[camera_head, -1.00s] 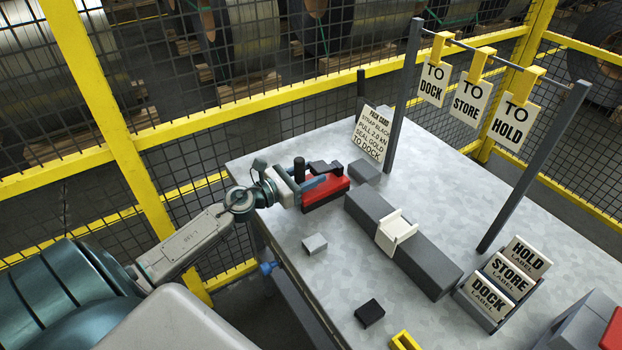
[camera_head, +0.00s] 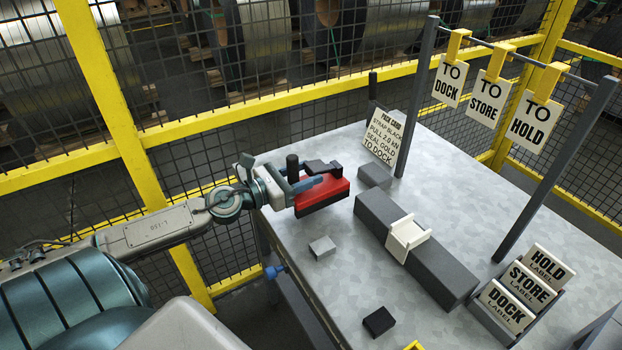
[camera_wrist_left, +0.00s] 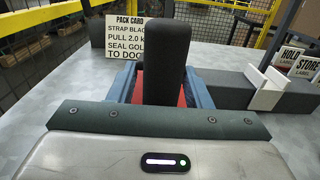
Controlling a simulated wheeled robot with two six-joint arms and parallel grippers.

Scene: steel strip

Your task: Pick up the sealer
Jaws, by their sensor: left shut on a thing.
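The sealer (camera_head: 327,192) is a red-bodied tool with black parts, at the left back of the grey table in the head view. My left gripper (camera_head: 302,184) is shut on it from the left side. The sealer appears held slightly above the tabletop, its dark lower edge facing the camera. In the left wrist view, a black upright handle (camera_wrist_left: 167,60) stands between the blue-grey fingers, with a little red of the body behind it. The handle hides much of the rest. My right gripper is not in view.
A small grey block (camera_head: 322,247) and black block (camera_head: 379,321) lie nearer. The sign rack (camera_head: 425,80) stands behind.

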